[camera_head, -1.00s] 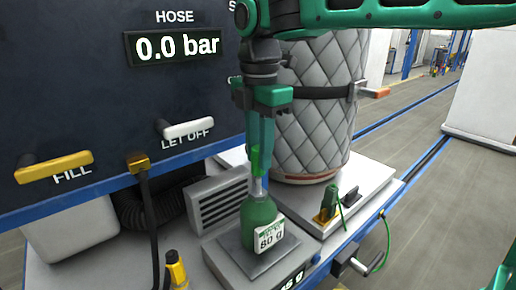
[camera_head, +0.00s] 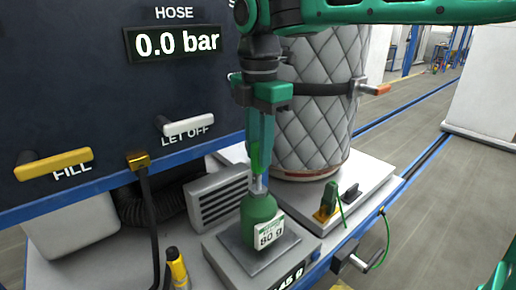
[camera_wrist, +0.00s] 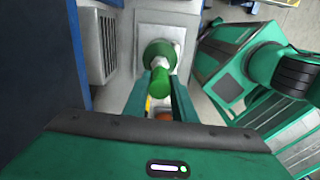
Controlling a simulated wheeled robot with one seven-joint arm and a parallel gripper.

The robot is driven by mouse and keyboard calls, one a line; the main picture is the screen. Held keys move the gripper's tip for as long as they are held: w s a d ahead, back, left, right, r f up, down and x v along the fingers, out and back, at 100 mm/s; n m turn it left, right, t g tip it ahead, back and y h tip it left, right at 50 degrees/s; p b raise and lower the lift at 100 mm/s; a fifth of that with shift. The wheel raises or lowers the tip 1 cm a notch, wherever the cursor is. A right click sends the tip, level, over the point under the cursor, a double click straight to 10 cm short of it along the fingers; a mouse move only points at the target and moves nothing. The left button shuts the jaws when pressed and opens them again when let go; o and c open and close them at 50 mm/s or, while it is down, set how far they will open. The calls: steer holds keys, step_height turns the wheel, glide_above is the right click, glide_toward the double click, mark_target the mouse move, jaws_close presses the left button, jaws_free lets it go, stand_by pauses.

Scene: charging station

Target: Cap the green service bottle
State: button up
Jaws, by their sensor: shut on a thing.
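The green service bottle (camera_head: 260,220), with a pale neck and a white label reading 80 g, stands upright on the grey scale (camera_head: 237,257). It also shows in the wrist view (camera_wrist: 157,52). My gripper (camera_head: 261,168) points down right above the bottle and is shut on a green cap (camera_head: 255,157). The cap also shows between the fingers in the wrist view (camera_wrist: 160,86). The cap is at the top of the neck, with part of the neck visible below it. I cannot tell whether it touches or is seated.
A quilted grey tank (camera_head: 315,125) stands close behind and right of my gripper. The dark panel (camera_head: 80,90) with FILL and LET OFF levers is at left. A black hose (camera_head: 148,220) hangs in front of it. A green clip (camera_head: 329,203) stands right of the scale.

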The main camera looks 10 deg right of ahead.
mark_target(259, 169)
steer(key=shift+f, duration=2.6)
stand_by(0.6)
steer(key=o, duration=1.1)
step_height(259, 169, up, 11)
steer(key=shift+f, duration=0.15)
